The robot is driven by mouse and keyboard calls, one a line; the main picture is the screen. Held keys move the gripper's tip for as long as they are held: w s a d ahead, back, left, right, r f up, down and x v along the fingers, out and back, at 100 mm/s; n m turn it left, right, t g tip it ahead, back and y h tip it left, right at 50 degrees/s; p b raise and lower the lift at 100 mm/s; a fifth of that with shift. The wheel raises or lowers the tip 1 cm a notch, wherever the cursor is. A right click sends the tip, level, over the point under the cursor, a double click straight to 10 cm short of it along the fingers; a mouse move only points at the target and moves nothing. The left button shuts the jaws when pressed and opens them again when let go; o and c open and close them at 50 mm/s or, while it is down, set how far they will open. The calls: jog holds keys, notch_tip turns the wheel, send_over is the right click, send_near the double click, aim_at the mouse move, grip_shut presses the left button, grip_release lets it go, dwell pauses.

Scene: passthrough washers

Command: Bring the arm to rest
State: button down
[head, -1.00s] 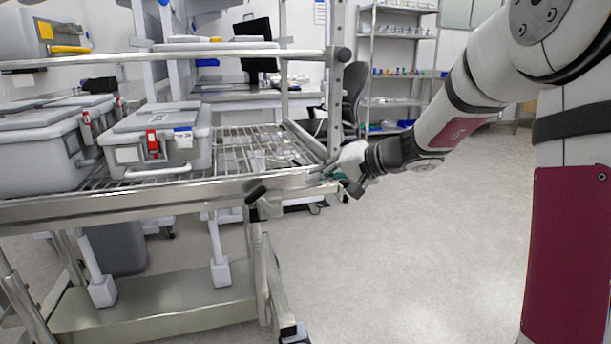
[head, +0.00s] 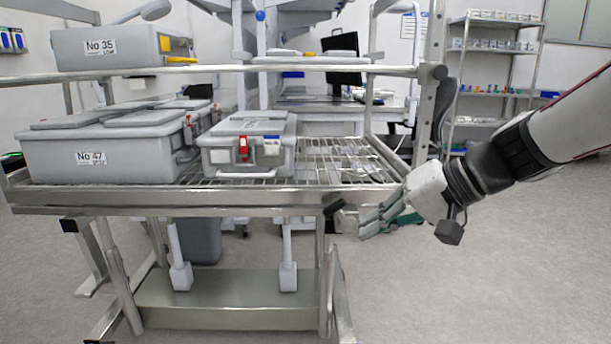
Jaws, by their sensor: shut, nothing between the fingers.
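My gripper (head: 378,220) is at the right front corner of the metal rack cart, its fingers pointing left and down. The fingers are shut with nothing between them. In the picture they overlap the cart's right end; whether they touch it I cannot tell. My arm comes in from the right edge, stretched out over the floor.
The wire rack cart (head: 250,197) holds a grey bin marked No 47 (head: 60,157), a smaller grey bin with a red latch (head: 222,157), and bin No 35 (head: 130,48) above. A shelf unit (head: 495,62) stands behind. The floor (head: 480,290) at right is clear.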

jog(key=s+a+f+n+g+h, duration=0.1)
jog(key=s+f+g+h, duration=0.15)
jog(key=s, duration=1.35)
jog(key=s+d+f+g+h, duration=0.1)
jog(key=s+d+f+h, duration=0.2)
jog(key=s, duration=0.4)
jog(key=s+d+f+g+h, duration=0.1)
jog(key=s+d+h, duration=0.25)
jog(key=s, duration=0.45)
notch_tip(320, 180, up, 34)
jog(key=d+t+p, duration=0.2)
jog(key=t+p, duration=0.1)
jog(key=p, duration=2.9)
jog(key=shift+r+t+y, duration=0.2)
jog(key=shift+t+y, duration=0.1)
jog(key=shift+t, duration=0.05)
